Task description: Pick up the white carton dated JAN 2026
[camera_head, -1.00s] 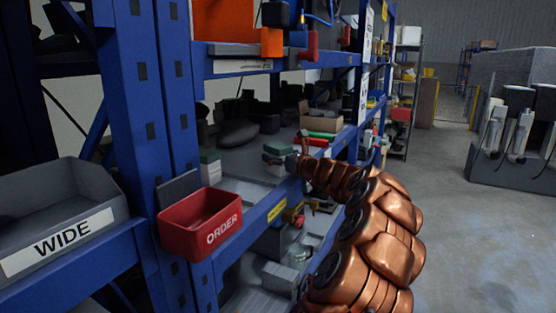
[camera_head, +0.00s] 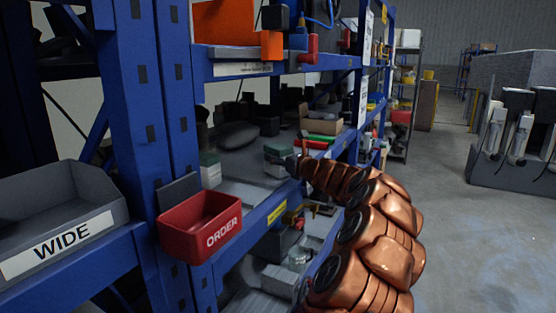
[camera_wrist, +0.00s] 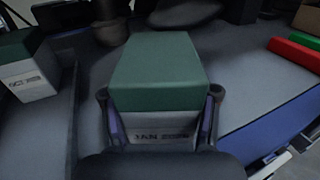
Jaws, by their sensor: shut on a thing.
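A carton with a green top and white lower sides (camera_wrist: 158,85) sits between the fingers of my gripper (camera_wrist: 160,117) in the wrist view. Its white face reads JAN, with a blurred year after it. One finger is against each side, and the gripper is shut on it. In the head view the carton (camera_head: 277,153) is on the blue rack's shelf, at the end of my copper-coloured arm; the fingers are too small to make out there. A second green-and-white carton (camera_wrist: 31,80) stands to the left, apart from it, its print unclear.
A red ORDER bin (camera_head: 200,225) and a grey WIDE bin (camera_head: 60,215) are at the rack's front left. Green and red boxes (camera_wrist: 293,55) lie to the right of the carton. The blue shelf edge (camera_wrist: 270,125) is close on the right.

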